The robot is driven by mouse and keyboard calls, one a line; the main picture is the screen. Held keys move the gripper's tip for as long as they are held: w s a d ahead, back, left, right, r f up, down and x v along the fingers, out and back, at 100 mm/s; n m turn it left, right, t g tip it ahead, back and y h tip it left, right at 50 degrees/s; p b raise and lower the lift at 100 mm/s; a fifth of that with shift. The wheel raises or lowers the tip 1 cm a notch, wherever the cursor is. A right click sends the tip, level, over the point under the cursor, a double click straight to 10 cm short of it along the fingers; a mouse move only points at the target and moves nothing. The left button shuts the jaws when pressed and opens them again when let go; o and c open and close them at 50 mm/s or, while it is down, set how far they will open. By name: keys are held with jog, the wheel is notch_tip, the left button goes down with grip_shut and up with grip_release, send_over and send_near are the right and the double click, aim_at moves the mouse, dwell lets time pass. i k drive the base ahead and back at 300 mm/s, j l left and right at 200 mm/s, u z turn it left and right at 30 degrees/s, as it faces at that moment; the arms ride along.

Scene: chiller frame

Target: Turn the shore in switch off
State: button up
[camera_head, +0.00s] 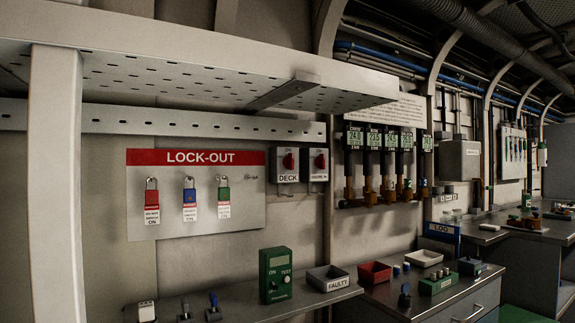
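Two grey switch boxes with red rotary knobs hang side by side on the wall, right of the lock-out board. The left box (285,164) is labelled DECK. The right box (315,164) has a smaller label that looks like SHORE IN, but it is hard to read. Its red knob (319,161) faces outward; I cannot tell its exact setting. Nothing stands directly in front of either box. My gripper is not in view.
A LOCK-OUT board (196,193) holds red, blue and green padlocks. A perforated shelf (200,70) overhangs above the boxes. Below are a green tester (275,275), a FAULTY tray (328,278) and a red tray (374,273). Several gauges (375,140) hang right of the boxes.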

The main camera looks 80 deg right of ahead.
aim_at(319, 162)
jog(key=k+l+z, duration=0.1)
jog(key=l, duration=0.3)
jog(key=k+l+z, duration=0.1)
jog(key=l, duration=0.25)
jog(key=k+l+z, duration=0.15)
jog(key=l, duration=0.3)
jog(key=k+l+z, duration=0.1)
jog(key=l, duration=0.3)
jog(key=k+l+z, duration=0.1)
jog(key=l, duration=0.3)
